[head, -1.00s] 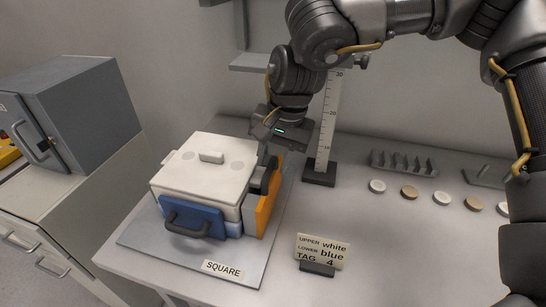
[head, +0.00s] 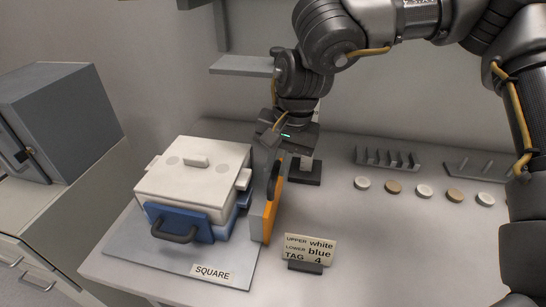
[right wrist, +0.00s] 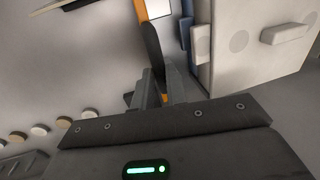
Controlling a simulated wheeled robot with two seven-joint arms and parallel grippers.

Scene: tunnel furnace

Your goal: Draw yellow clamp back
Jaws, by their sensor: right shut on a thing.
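The yellow clamp (head: 267,214) is an upright orange-yellow plate with a dark handle (head: 274,180). It stands to the right of the white-over-blue furnace box (head: 193,174), with a narrow gap between them. My right gripper (head: 275,146) reaches down from above and is shut on the clamp's handle. In the right wrist view my right gripper's fingers (right wrist: 156,88) close on the dark handle (right wrist: 151,52), and part of the clamp's plate (right wrist: 155,8) shows at the top. My left gripper is not in view.
The box sits on a grey base plate (head: 178,268) marked SQUARE. A tag card (head: 309,248) stands to the right of the clamp. Several round discs (head: 424,191) and a rack (head: 388,158) lie further right. A grey cabinet (head: 62,115) is at left.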

